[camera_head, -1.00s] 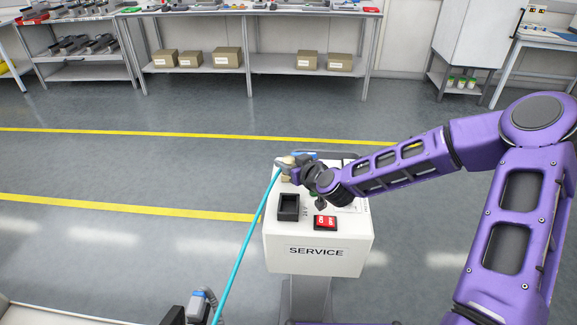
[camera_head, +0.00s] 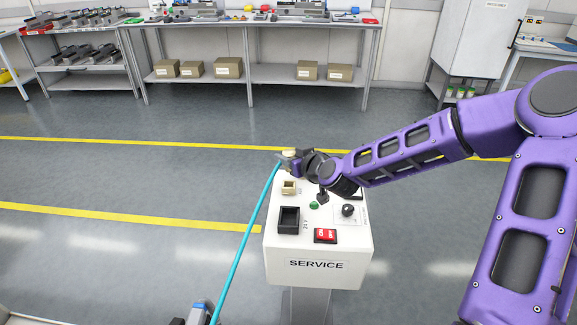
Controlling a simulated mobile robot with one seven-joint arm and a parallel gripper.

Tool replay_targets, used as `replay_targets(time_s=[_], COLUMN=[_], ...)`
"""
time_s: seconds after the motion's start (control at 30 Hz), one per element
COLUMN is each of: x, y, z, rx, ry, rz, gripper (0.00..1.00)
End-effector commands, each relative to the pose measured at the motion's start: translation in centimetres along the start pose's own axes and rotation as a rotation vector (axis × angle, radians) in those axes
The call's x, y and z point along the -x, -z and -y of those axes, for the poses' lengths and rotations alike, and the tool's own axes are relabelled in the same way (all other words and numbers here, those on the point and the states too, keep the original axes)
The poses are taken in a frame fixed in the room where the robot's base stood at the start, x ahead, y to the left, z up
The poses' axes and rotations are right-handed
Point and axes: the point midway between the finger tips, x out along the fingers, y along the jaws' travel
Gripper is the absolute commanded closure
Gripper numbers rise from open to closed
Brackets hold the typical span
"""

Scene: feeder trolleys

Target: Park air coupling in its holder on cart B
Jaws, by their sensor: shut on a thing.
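My gripper (camera_head: 292,160) is shut on the air coupling (camera_head: 288,154), a small cream piece mostly hidden by the fingers. It is above the far left part of the white SERVICE post. A cyan hose (camera_head: 245,235) runs from the coupling down to the lower left edge of the picture. A beige socket (camera_head: 289,188) on the post top shows empty below the gripper. Part of a cart with a grey and blue connector (camera_head: 201,309) shows at the bottom edge. I cannot make out the coupling's holder or any cart B label.
The SERVICE post (camera_head: 318,265) carries a black open box (camera_head: 289,220), a red switch (camera_head: 325,236), a green button (camera_head: 314,205) and a black knob (camera_head: 348,210). Open floor with yellow lines lies around it. Shelves with cartons (camera_head: 228,67) stand far back.

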Motion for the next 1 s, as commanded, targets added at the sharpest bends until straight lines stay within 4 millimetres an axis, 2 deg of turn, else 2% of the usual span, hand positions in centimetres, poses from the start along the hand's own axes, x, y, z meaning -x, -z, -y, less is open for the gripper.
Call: replay_targets(time_s=[0.03, 0.1, 0.3, 0.8, 1.0], x=[0.4, 0.8, 1.4, 2.4, 2.4], y=[1.1, 1.9, 3.4, 5.7, 5.8], z=[-0.1, -0.1, -0.1, 0.0, 0.0], rx=[0.003, 0.003, 0.001, 0.001, -0.001], ry=[-0.002, -0.002, -0.001, 0.0, 0.0], rz=[-0.002, -0.001, 0.0, 0.0, 0.0], gripper=[1.0, 1.0, 1.0, 1.0, 1.0])
